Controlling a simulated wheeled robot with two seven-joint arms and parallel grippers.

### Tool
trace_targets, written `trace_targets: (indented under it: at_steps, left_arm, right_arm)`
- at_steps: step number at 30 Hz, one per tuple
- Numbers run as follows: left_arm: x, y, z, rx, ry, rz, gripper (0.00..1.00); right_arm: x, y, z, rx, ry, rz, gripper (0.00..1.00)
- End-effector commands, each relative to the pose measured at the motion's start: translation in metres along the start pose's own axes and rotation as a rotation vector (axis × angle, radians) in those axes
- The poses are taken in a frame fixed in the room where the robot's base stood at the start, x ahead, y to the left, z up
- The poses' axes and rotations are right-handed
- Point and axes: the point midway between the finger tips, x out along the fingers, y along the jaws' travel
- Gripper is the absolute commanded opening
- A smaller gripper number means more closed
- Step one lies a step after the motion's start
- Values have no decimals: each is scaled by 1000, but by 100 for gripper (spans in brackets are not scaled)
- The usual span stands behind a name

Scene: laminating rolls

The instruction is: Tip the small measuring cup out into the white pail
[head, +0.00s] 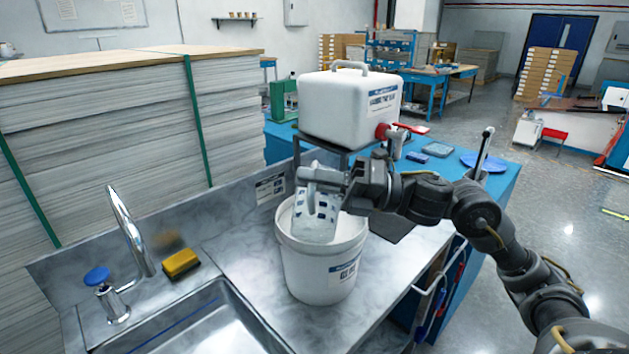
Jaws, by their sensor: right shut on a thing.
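The white pail (317,272) stands upright on the steel counter, with a label on its front. The small measuring cup (314,223) is pale and translucent with dark marks. It is steeply tilted at the pail's mouth, its lower part overlapping the opening. My right gripper (325,180) is above the pail's back rim and shut on the cup near its upper end. I cannot tell whether anything is in the cup or coming out of it. The inside of the pail is mostly hidden by the cup. My left gripper is not in view.
A white container with a red tap (345,105) stands on a rack just behind the pail. A sink (205,325), faucet (128,230) and yellow sponge (181,264) are at the left. A dark mat (392,229) lies right of the pail. Tall board stacks (110,140) rise behind the sink.

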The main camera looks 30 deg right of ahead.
Motion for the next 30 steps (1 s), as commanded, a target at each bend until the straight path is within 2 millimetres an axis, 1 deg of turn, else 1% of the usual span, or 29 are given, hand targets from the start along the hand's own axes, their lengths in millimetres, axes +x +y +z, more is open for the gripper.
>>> trace_targets:
  at_steps: [1,15,21,30]
  left_arm:
    - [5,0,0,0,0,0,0]
    - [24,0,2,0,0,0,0]
    - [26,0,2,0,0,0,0]
    - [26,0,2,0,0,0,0]
  right_arm:
    - [0,-1,-2,-15,3,1,0]
    - [0,0,-15,-155,32,-1,0]
    - [0,1,-17,-185,38,-1,0]
    - [0,2,-16,-186,38,-1,0]
